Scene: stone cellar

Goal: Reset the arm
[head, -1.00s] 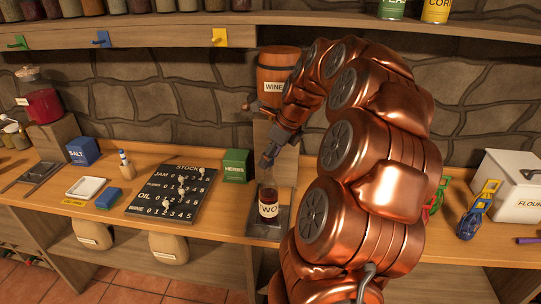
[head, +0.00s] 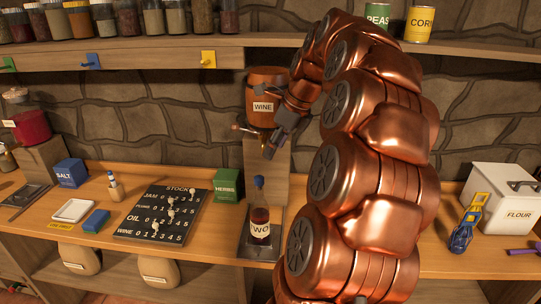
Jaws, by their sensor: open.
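My copper-coloured arm rises on the right side of the head view and curls over to the left at the top. The gripper is open and holds nothing that I can see. A dark bottle (head: 259,212) with a white label stands upright on a dark plate (head: 259,248), below the gripper and apart from it.
A stock board (head: 162,213), green herbs box (head: 227,184), blue salt box (head: 71,172), white tray (head: 73,211) and blue block (head: 96,220) are on the counter at left. A white flour bin (head: 508,196) stands at right. Cans and jars line the shelf (head: 150,63) above.

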